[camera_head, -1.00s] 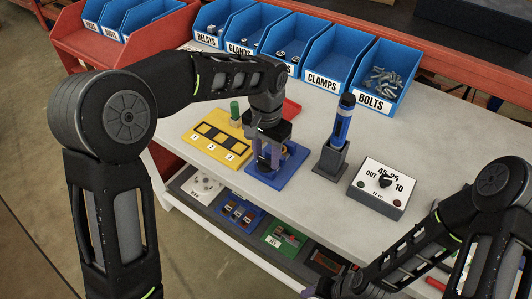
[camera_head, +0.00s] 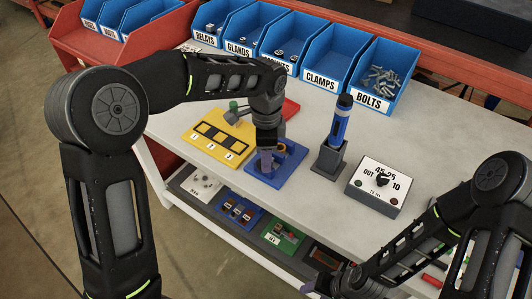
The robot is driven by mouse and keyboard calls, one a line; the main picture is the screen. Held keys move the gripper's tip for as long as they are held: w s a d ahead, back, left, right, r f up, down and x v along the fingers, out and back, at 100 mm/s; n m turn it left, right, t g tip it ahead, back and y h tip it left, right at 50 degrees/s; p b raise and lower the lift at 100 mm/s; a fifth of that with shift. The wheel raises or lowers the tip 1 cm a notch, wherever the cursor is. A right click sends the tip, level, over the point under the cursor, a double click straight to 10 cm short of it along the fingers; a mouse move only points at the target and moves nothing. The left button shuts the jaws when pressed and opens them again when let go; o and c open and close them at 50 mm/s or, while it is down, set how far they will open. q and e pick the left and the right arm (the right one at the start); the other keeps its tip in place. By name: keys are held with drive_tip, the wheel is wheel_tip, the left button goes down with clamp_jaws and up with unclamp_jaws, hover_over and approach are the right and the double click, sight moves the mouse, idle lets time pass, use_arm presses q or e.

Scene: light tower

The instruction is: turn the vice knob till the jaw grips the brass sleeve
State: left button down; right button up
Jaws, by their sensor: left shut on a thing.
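The vice sits on a blue base plate (camera_head: 290,172) on the light bench top. My left gripper (camera_head: 266,162) points down over the left part of the plate. Its fingers are shut on what I take to be the vice knob, which they hide.
A yellow tray (camera_head: 203,152) with numbered slots lies left of the vice. A blue tool in a dark stand (camera_head: 328,158) and a dial box (camera_head: 378,188) stand to the right. Blue bins (camera_head: 325,67) line the back. A lower shelf holds several small boards.

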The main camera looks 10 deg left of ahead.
use_arm(q)
drive_tip(key=shift+m, duration=0.8)
drive_tip(key=c, duration=0.8)
unclamp_jaws()
drive_tip(key=shift+c, duration=0.2)
wheel_tip(320, 180, up, 8)
drive_tip(key=shift+f, duration=0.1)
